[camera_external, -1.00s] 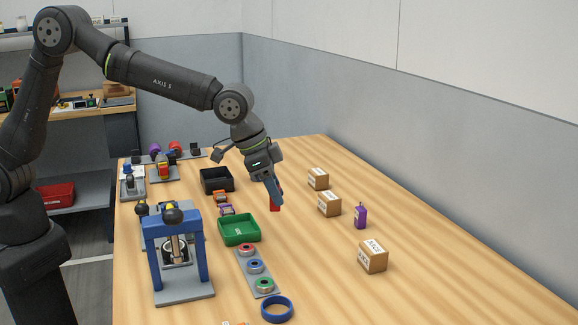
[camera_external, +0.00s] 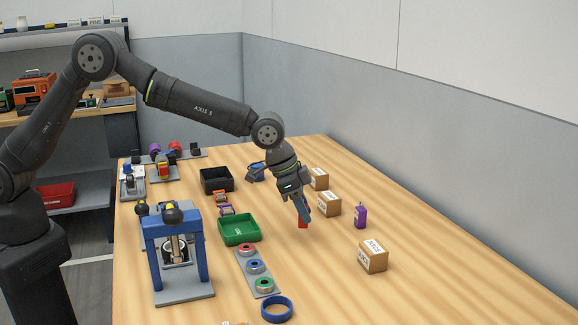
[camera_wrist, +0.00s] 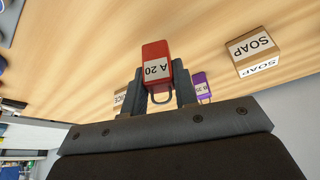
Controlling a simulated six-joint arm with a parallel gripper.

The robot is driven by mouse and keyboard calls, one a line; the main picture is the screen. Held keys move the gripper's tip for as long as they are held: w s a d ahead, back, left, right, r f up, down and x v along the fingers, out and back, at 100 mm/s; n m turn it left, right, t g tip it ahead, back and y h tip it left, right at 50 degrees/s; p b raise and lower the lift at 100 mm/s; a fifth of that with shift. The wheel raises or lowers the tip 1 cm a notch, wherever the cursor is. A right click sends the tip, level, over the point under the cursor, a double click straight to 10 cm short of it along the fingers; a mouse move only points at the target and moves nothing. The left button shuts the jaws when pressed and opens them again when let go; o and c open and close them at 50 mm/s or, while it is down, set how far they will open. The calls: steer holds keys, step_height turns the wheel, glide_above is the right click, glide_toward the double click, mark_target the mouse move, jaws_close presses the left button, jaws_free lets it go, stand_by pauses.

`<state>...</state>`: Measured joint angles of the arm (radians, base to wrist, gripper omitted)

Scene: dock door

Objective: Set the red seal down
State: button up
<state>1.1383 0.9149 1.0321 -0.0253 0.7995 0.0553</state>
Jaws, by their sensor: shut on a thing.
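The red seal (camera_wrist: 155,57) is a small red block with a white "A 20" label and a metal loop. In the wrist view it sits between the two fingers of my gripper (camera_wrist: 160,90), which is shut on it. In the external view my gripper (camera_external: 302,212) points down over the middle of the table, and the red seal (camera_external: 302,225) shows at its fingertips. The seal is at or just above the table top; I cannot tell whether it touches. Its lower end is clear of other objects.
Cardboard boxes (camera_external: 329,204) stand right of my gripper, with a purple seal (camera_external: 361,215) and another box (camera_external: 373,256) further right. A green tray (camera_external: 239,238) and a strip of coloured rings (camera_external: 256,267) lie to the left. Bare wood (camera_external: 310,270) lies in front.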

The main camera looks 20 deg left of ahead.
steer(key=shift+f, duration=1.7)
steer(key=shift+f, duration=0.15)
steer(key=o, duration=0.9)
steer(key=shift+o, duration=0.2)
steer(key=shift+r, duration=0.2)
steer(key=v, duration=1.2)
steer(key=shift+f, duration=0.15)
